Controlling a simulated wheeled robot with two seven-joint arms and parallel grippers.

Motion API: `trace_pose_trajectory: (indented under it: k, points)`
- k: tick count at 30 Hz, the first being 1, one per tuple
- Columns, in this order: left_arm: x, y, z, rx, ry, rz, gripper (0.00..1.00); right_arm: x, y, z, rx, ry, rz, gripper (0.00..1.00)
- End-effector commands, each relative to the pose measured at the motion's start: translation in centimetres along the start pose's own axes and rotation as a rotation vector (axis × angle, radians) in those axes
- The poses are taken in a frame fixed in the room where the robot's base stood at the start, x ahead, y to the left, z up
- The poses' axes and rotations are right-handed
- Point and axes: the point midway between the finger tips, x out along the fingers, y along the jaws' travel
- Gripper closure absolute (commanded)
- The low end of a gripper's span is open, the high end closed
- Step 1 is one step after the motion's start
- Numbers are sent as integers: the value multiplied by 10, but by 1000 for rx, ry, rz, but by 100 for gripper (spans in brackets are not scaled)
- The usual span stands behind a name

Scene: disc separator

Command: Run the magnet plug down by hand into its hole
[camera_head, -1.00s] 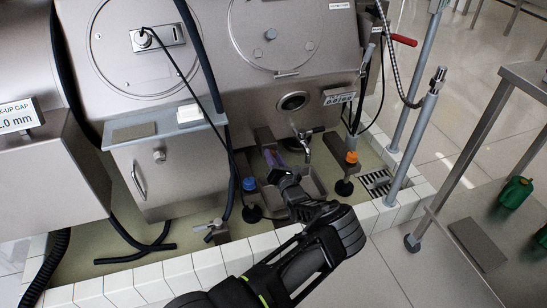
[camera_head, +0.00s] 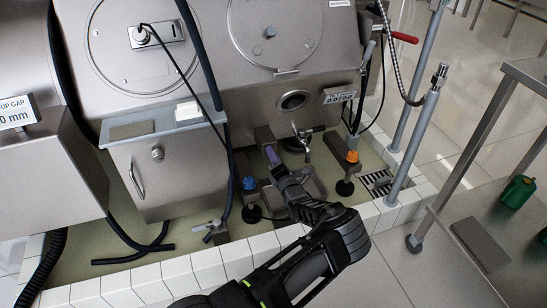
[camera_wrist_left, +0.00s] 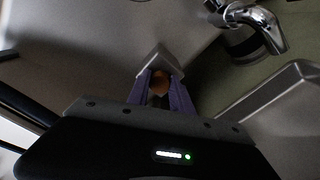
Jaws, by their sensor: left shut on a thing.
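My left gripper (camera_head: 271,155) reaches in low under the machine housing, its purple fingers pointing up and away at a dark grey metal block (camera_head: 264,136). The left wrist view shows the two purple fingers (camera_wrist_left: 161,92) shut around a small copper-coloured rounded piece (camera_wrist_left: 158,82), which I take to be the magnet plug. The end of the grey block (camera_wrist_left: 163,61) lies just past the fingertips. The fingers hide most of the plug, and I cannot see its hole or how deep the plug sits. My right gripper is not in view.
A chrome tap (camera_head: 307,139) stands close right of the gripper, also in the wrist view (camera_wrist_left: 262,24). A metal basin (camera_head: 316,187) lies below. Feet with blue (camera_head: 249,184) and orange (camera_head: 352,157) collars stand either side. A white tiled kerb (camera_head: 262,243) runs in front.

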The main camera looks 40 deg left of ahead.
Motion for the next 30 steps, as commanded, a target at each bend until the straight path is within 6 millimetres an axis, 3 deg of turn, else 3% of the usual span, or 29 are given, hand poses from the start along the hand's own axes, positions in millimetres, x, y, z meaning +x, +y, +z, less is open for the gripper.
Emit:
trace_pose_trajectory:
  k: [7, 15, 30]
  points:
    - [-3, -5, -1, 20, 2, -8, 100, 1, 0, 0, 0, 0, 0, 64]
    - [-2, -5, -2, 267, 1, -4, 100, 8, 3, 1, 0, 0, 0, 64]
    - [-2, -5, -1, 387, 0, -4, 100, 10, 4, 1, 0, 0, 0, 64]
